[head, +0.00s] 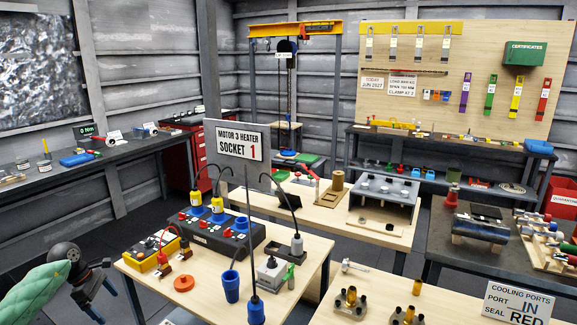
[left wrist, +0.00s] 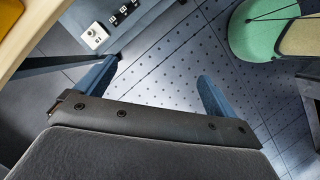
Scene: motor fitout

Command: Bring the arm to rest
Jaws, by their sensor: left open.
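My left gripper (head: 112,303) is at the lower left of the head view, beside the left end of the near wooden table (head: 205,298). Its arm comes in from the left with a green padded cover. In the left wrist view the two blue fingers of the left gripper (left wrist: 157,72) stand wide apart. Nothing is between them, and only the dotted grey floor (left wrist: 160,95) shows beyond. My right gripper is in neither view.
The near table bears a yellow box (head: 150,254), a dark socket unit (head: 215,233), an orange disc (head: 184,284), a blue cup (head: 231,286) and a sign reading "MOTOR 3 HEATER SOCKET 1" (head: 237,142). A bench (head: 75,166) runs along the left wall. Open floor lies between them.

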